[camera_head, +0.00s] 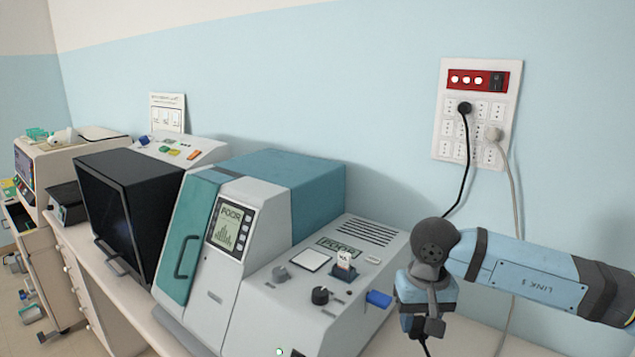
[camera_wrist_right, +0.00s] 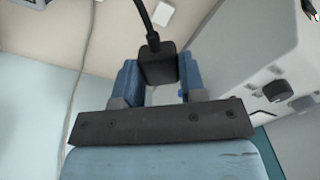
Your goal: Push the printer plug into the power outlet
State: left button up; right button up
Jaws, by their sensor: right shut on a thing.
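The power outlet panel (camera_head: 449,150) is a white plate on the blue wall, with several sockets and a red strip at its top. A black plug (camera_head: 464,107) and a pale plug (camera_head: 493,133) sit in it, each with a hanging cord. My right gripper (camera_head: 428,322) is below the panel, beside the grey machine. In the right wrist view its blue fingers are shut on a black plug (camera_wrist_right: 158,64), whose cord leaves the far end. This plug is apart from the panel. My left gripper is not in view.
The grey and teal machine (camera_head: 265,262) stands on the bench just left of my right gripper; its knobbed side (camera_wrist_right: 268,60) shows close by in the wrist view. A black-fronted device (camera_head: 105,205) stands farther left. The wall between bench and panel is clear except for cords.

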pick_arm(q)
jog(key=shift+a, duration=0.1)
pick_arm(e)
jog(key=s+d+f, duration=0.3)
jog(key=d, duration=0.3)
jog(key=shift+s, duration=0.4)
jog(key=shift+f, duration=0.15)
